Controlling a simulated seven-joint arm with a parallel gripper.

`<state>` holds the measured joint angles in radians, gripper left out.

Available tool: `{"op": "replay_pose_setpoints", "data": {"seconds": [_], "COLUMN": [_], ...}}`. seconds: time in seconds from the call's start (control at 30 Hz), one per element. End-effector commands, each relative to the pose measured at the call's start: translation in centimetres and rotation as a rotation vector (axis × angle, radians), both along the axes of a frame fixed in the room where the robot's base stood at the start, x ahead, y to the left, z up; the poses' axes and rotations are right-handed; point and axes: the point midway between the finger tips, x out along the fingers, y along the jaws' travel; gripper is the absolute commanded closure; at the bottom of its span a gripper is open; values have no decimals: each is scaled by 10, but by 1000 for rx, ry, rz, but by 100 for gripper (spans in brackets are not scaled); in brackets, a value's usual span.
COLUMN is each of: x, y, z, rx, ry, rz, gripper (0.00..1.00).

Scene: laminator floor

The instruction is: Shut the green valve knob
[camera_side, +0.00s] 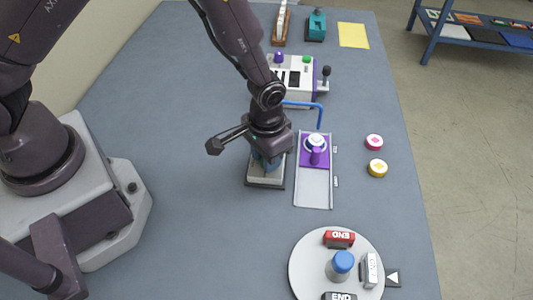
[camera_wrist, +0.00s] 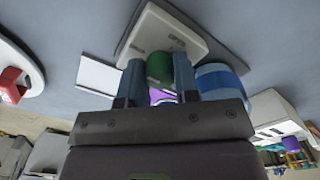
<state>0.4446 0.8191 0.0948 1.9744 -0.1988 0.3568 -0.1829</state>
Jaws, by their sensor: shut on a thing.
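The green valve knob (camera_wrist: 160,66) shows in the wrist view between the two blue fingers of my gripper (camera_wrist: 157,76), which are shut on it. The knob is above a pale base plate (camera_wrist: 158,28). In the side view my gripper (camera_side: 267,160) points down over that base (camera_side: 266,178) near the middle of the table. There the knob is hidden by the gripper and wrist, so its turn angle cannot be told. A blue banded cylinder (camera_wrist: 219,80) is just right of the fingers in the wrist view.
A grey slide tray (camera_side: 314,188) with a purple plate is close on the right. A bent blue pipe (camera_side: 320,113) and a white machine (camera_side: 296,92) are behind. Pink (camera_side: 374,142) and yellow (camera_side: 378,168) discs lie farther right. A round turntable (camera_side: 308,260) holds blocks in front.

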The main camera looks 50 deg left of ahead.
Motion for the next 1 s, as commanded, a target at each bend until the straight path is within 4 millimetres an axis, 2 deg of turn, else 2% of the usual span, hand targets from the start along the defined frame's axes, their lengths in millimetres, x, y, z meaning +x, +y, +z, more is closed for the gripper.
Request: {"op": "replay_pose_setpoints", "data": {"seconds": [0.53,0.57,0.67,1.0], "x": [0,0,0,0], "y": [0,0,0,0], "z": [1,1,1,4], "rx": [-1,-1,-1,-1], "ry": [0,0,0,-1], "rz": [27,27,27,25], "gripper": [94,68,46,45]}}
